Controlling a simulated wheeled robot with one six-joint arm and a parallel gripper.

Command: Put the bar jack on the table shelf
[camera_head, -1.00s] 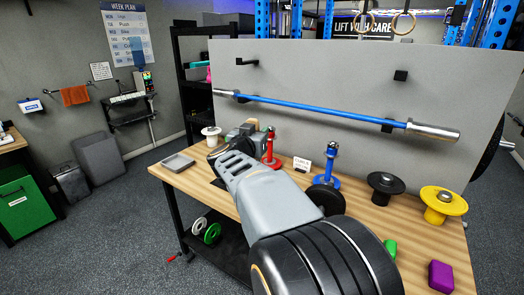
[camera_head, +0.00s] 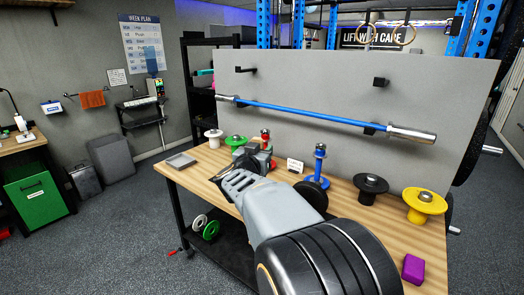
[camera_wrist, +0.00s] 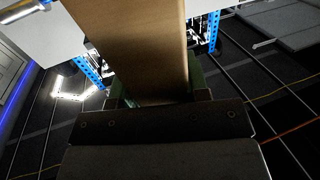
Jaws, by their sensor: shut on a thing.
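My gripper (camera_head: 226,172) is over the left part of the wooden table (camera_head: 182,178), largely hidden behind my own wrist in the head view. In the wrist view my gripper (camera_wrist: 158,98) is shut on a long tan-brown piece (camera_wrist: 135,45) that runs up the picture between the fingers. I take it for the bar jack; its full shape is hidden and I cannot make it out in the head view. The table shelf (camera_head: 232,252) is the dark board under the tabletop, partly hidden by my arm.
White (camera_head: 199,222) and green (camera_head: 211,230) plates lie on the shelf's left end. The tabletop holds a grey tray (camera_head: 180,161), a red stand (camera_head: 265,137), a blue stand (camera_head: 319,165), black (camera_head: 370,186) and yellow (camera_head: 424,203) plate holders and a purple block (camera_head: 413,268). A board with a barbell (camera_head: 320,116) stands behind.

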